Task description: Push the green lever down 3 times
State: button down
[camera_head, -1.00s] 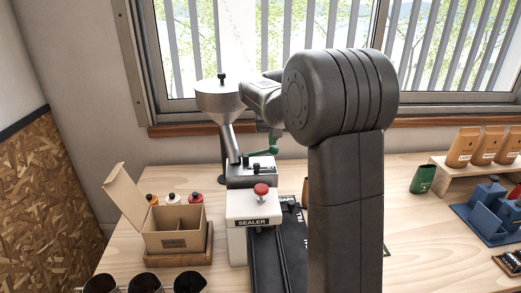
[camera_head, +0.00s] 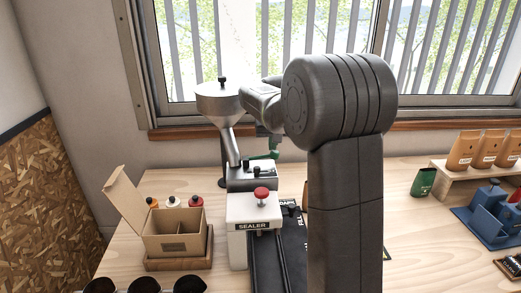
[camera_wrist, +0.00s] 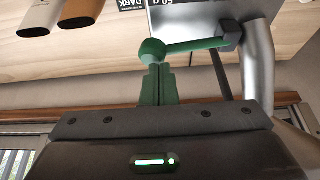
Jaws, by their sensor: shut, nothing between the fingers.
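The green lever (camera_wrist: 192,45) is a thin bar ending in a round green knob. It is fixed to the metal filling machine (camera_head: 238,178) below the steel funnel. In the head view the lever (camera_head: 264,156) shows small beside my arm. My gripper (camera_wrist: 157,68) is shut and empty, its green fingers together. In the wrist view the fingertips meet the knob's outline; I cannot tell whether they press on it. In the head view my arm's joints hide part of my gripper (camera_head: 273,147).
The white sealer (camera_head: 240,210) with its red knob stands in front of the machine. An open cardboard box (camera_head: 175,243) stands at left. Brown pouches (camera_head: 487,148) on a shelf and a blue stand (camera_head: 480,220) are at right. The window is behind.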

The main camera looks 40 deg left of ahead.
jog(key=shift+r+p, duration=1.9)
jog(key=shift+r, duration=0.7)
jog(key=shift+f, duration=0.1)
